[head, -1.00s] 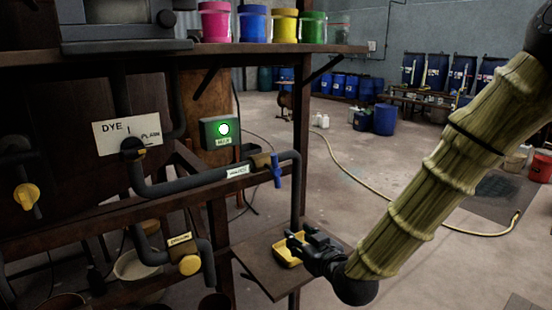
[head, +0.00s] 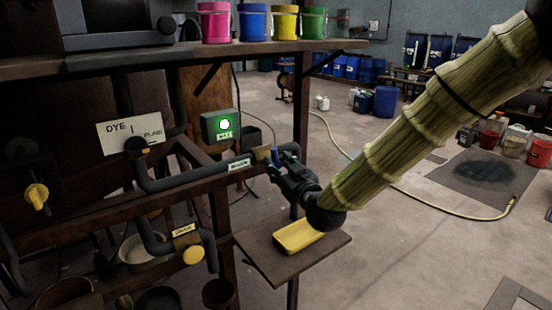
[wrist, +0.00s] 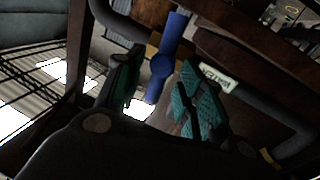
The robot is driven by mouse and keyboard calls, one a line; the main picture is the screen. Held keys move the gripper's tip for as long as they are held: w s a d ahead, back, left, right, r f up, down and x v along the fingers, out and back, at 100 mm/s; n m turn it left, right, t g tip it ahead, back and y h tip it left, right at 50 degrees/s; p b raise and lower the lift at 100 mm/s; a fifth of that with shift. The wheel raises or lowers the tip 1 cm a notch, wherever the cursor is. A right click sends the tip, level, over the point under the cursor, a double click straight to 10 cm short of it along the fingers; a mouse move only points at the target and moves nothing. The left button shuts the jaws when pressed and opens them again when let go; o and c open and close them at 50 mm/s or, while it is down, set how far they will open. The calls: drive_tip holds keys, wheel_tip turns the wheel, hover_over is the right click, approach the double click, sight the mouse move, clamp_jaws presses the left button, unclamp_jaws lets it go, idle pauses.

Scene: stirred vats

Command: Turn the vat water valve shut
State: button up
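The blue valve handle (wrist: 163,62) sits on a brass-coloured body in a dark pipe (wrist: 258,112). In the wrist view it lies crosswise to the pipe, between my gripper's two green-padded fingers. Its lower end is close to the right finger; I cannot tell whether they touch. My gripper (wrist: 160,92) is open around the handle. In the head view my gripper (head: 284,166) reaches the valve from the right and hides most of the blue handle (head: 276,154). A small label (head: 239,164) is on the pipe left of it, too small to read surely.
A wooden post (head: 300,110) stands just behind the valve. Open floor lies to the right.

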drive_tip(key=shift+p+x, duration=0.3)
drive_tip(key=shift+x, duration=1.15)
clamp_jaws()
